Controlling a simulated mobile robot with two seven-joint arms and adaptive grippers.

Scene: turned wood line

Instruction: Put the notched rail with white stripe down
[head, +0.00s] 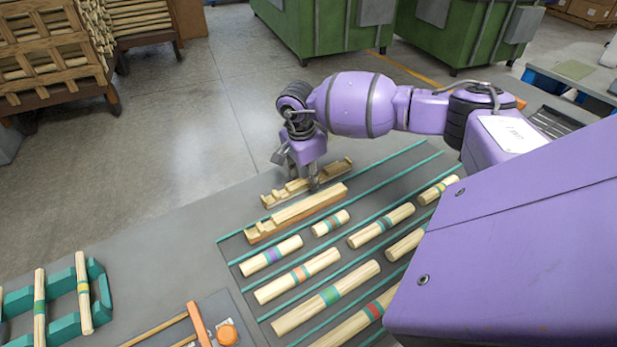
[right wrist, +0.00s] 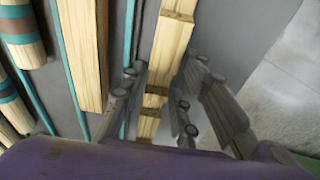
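A notched wooden rail (head: 333,171) lies on the grey table at the far edge of the striped area. No white stripe can be made out on it. My right gripper (head: 297,170) is directly over this rail, pointing down. In the right wrist view the rail (right wrist: 173,45) runs between the two spread fingers, with a small gap seen on the finger sides, so the gripper looks open. The fingers hide part of the rail in the head view. My left gripper is in neither view.
A second rail (head: 258,233) carrying a plain strip lies close beside it. Several banded wooden rods (head: 271,256) lie between teal lines.

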